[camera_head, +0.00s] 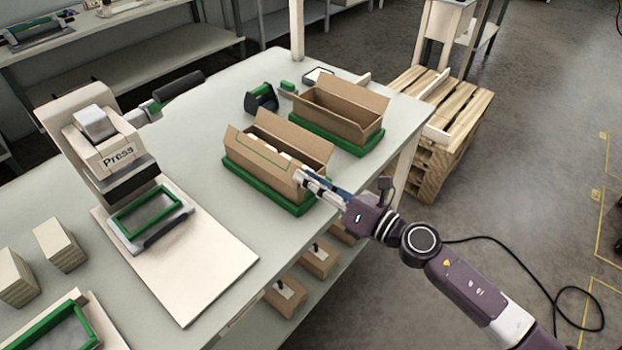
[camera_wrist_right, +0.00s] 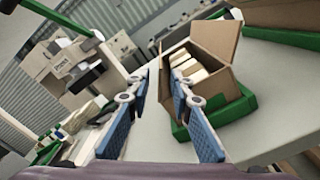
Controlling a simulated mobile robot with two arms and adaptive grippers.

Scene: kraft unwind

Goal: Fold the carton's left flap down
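The near carton (camera_head: 248,172) is an open brown box in a green tray (camera_head: 294,209) on the table. Pale blocks show inside it, and it also shows in the right wrist view (camera_wrist_right: 214,88). Its long near-left flap (camera_head: 262,153), marked with a green outline, stands open. Its far flap (camera_head: 292,136) is raised too. My right gripper (camera_head: 308,180) is at the carton's right end; I cannot tell whether it touches. My left gripper is not in view.
A second open carton (camera_head: 335,113) in a green tray stands behind. A press (camera_head: 110,150) stands left on the table (camera_head: 215,115), with a pale board in front. A tape dispenser (camera_head: 261,98) sits behind the near carton. A wooden pallet (camera_head: 440,135) stands beyond the right edge.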

